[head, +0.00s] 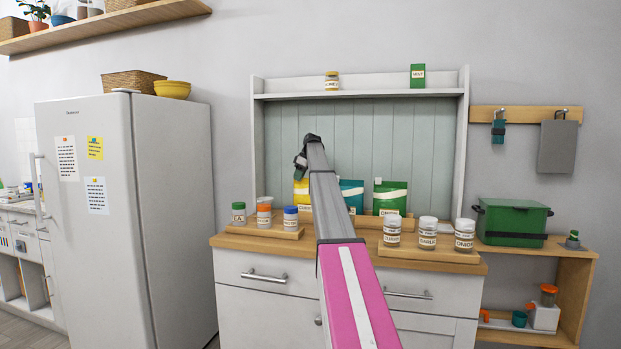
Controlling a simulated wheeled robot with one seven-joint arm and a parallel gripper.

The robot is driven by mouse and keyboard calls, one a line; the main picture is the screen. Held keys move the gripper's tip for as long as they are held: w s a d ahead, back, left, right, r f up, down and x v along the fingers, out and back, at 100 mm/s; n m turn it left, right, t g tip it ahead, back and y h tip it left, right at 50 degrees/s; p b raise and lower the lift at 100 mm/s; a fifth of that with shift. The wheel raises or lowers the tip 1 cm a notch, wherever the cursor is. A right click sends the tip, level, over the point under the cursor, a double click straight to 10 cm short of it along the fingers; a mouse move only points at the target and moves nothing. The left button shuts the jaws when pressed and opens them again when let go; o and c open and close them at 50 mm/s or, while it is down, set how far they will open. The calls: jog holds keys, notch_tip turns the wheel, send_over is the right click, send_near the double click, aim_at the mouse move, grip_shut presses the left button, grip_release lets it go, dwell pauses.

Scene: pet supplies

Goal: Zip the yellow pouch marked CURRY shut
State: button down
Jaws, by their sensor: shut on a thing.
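The yellow pouch (301,191) stands at the back of the wooden counter, left of a teal pouch (352,196) and a green pouch (390,198). My arm crosses in front and hides its right part, so only part of its label shows. My gripper (299,165) points down at the pouch's top edge and is shut on what seems to be its zip slider. The jaws are small and dark here, so the slider itself and how far the zip is closed cannot be made out.
Several spice jars (392,232) stand on a wooden riser at front right. A shelf (370,94) above holds a jar and a green box. A green bin (511,222) stands right.

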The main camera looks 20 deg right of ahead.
jog(key=shift+w+a, duration=0.35)
jog(key=shift+a, duration=0.2)
jog(key=c, duration=0.9)
grip_release()
jog(key=v, duration=1)
jog(key=shift+s+d+r, duration=0.15)
jog(key=shift+r, duration=0.2)
